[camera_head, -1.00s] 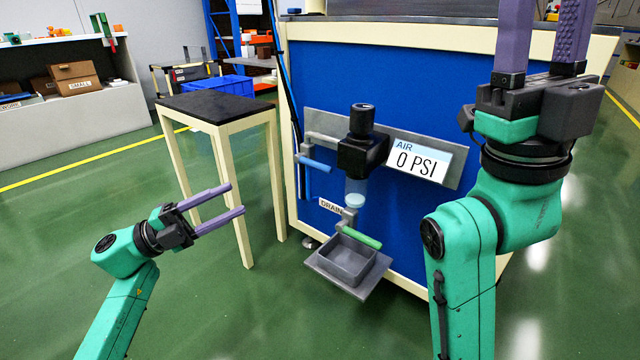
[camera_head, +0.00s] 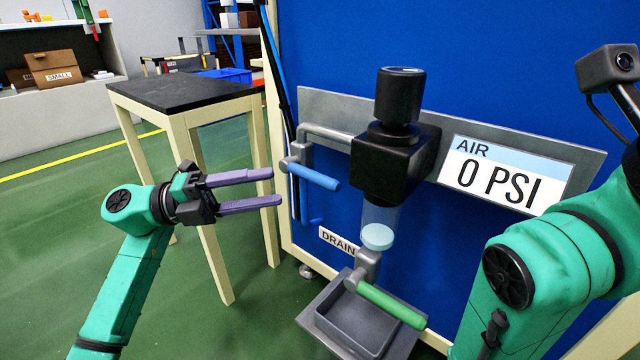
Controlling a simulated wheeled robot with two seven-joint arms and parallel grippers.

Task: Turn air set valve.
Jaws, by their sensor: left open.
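The air set valve assembly is mounted on a grey plate on the blue panel, with a black regulator body and knob (camera_head: 400,95). A blue valve handle (camera_head: 314,177) sits on the pipe at its left. A green drain handle (camera_head: 391,305) is below, over a grey tray (camera_head: 345,318). The sign (camera_head: 507,187) reads "AIR 0 PSI". My left gripper (camera_head: 277,187) is open and empty, its purple fingers pointing right, just left of the blue handle in the picture; contact is not clear. My right arm is at the right; its gripper fingers are out of view.
A black-topped table (camera_head: 185,92) with cream legs stands behind my left gripper. The blue panel (camera_head: 480,60) rises behind the valve. A drain label (camera_head: 338,242) is beside the lower pipe. Green floor (camera_head: 60,250) is open at the left.

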